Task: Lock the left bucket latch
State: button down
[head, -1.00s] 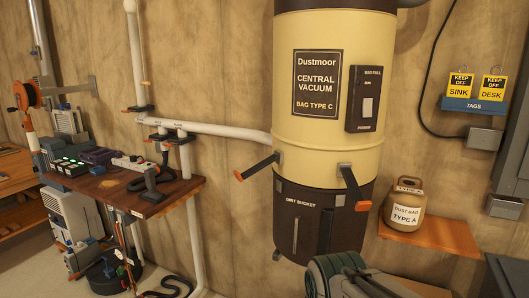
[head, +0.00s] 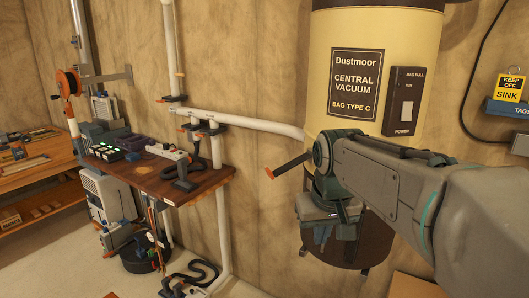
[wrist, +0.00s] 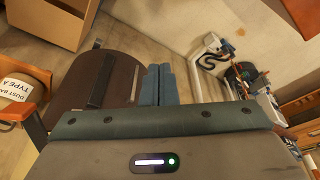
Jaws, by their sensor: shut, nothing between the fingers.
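The left bucket latch (head: 290,166) is a black lever with an orange tip. It sticks out to the left from the lower edge of the cream vacuum body (head: 330,112), swung away from it. The dark dirt bucket (head: 376,240) below is mostly hidden by my arm in the head view; the wrist view shows its dark round side (wrist: 117,85). My gripper (head: 325,240) points down in front of the bucket, lower than the latch and to its right. Its blue fingers (wrist: 158,85) are together and empty. The right latch is hidden behind my arm in the head view.
A wooden shelf (head: 150,184) with devices and hoses stands left of the vacuum. A white pipe (head: 260,124) runs from there to the vacuum. A cardboard box (wrist: 50,20) lies on the floor in the wrist view. Wall between shelf and latch is clear.

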jog(key=w+a+r+n+p, duration=0.1)
jog(key=w+a+r+p, duration=0.2)
jog(key=w+r, duration=0.6)
jog(key=w+a+r+n+p, duration=0.1)
jog(key=w+a+r+p, duration=0.2)
jog(key=w+a+r, duration=0.5)
notch_tip(320, 180, up, 2)
jog(key=w, duration=0.3)
jog(key=shift+a+n+t, duration=0.3)
send_over(268, 169)
jog(key=s, duration=0.1)
notch_tip(268, 169, down, 11)
jog(key=shift+a+f+b, duration=0.1)
jog(key=shift+f+b, duration=0.3)
jog(key=shift+f, duration=0.65)
